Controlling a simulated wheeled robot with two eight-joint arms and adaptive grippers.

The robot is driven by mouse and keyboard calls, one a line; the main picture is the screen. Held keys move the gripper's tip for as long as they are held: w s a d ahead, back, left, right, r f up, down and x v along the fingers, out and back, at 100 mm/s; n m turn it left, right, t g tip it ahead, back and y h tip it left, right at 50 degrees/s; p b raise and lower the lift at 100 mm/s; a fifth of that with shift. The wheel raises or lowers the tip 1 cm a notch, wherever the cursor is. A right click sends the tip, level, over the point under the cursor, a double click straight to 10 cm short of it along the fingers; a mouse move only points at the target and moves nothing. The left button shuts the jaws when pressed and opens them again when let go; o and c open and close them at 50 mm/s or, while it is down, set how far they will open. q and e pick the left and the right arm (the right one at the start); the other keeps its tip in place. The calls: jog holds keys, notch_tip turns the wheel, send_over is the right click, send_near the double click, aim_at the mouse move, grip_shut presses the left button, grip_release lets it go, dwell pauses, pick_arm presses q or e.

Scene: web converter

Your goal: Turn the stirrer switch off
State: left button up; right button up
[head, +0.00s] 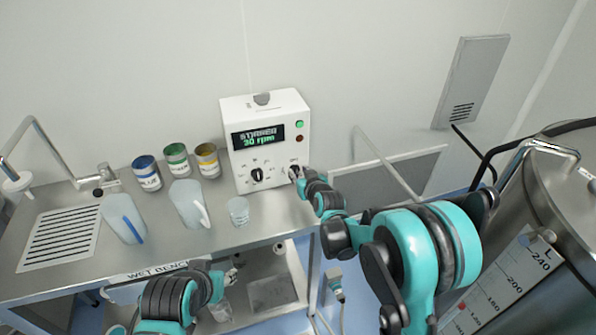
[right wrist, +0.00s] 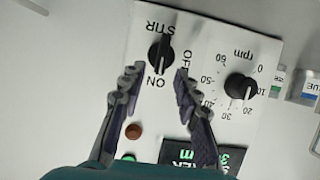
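The white control box (head: 240,165) stands at the right end of the bench, its display (head: 258,136) reading a green "30 rpm". The black stirrer switch (right wrist: 160,56) is between the STIR and ON labels in the right wrist view, its long bar lined up with ON; OFF is printed to its right. My right gripper (right wrist: 159,72) is open, one finger on each side of the switch with gaps visible. In the head view my right gripper (head: 297,174) partly hides the switch. My left gripper (head: 231,274) is low at the bench front; its fingers are unclear.
The rpm dial (right wrist: 239,86) is beside the switch. A green lamp (head: 299,124) looks lit; a red-brown lamp (head: 298,138) looks dark. Several paint cans (head: 147,172), jugs (head: 124,218) and a beaker (head: 239,211) stand on the bench. A steel tank (head: 545,225) is at right.

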aim_at(296, 172)
jog(key=shift+x, duration=1.25)
jog(key=shift+r, duration=0.1)
grip_shut()
